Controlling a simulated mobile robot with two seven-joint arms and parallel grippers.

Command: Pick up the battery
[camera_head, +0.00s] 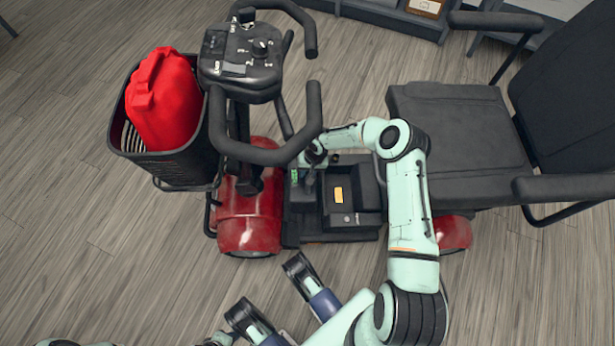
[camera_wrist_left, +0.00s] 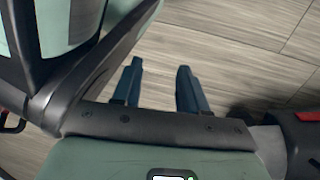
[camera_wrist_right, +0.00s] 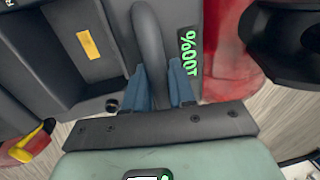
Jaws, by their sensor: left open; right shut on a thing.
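The battery (camera_head: 295,178) sits low on the scooter's floor, dark grey with a green charge display. In the right wrist view the battery (camera_wrist_right: 188,52) shows its display reading 100% beside a curved dark handle (camera_wrist_right: 149,35). My right gripper (camera_head: 313,158) reaches down onto it from the right. In the right wrist view this gripper (camera_wrist_right: 158,72) is shut on the handle, one finger on each side. My fingers hide part of the handle. My left gripper (camera_wrist_left: 159,66) is open and empty, with bare wooden floor between and beyond its fingers.
A dark housing with an orange label (camera_head: 339,195) stands right of the handle. The steering column and handlebar (camera_head: 262,152) rise close on the left. A basket (camera_head: 187,168) holds a red canister (camera_head: 166,100). The seat (camera_head: 460,130) is right. Floor in front is clear.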

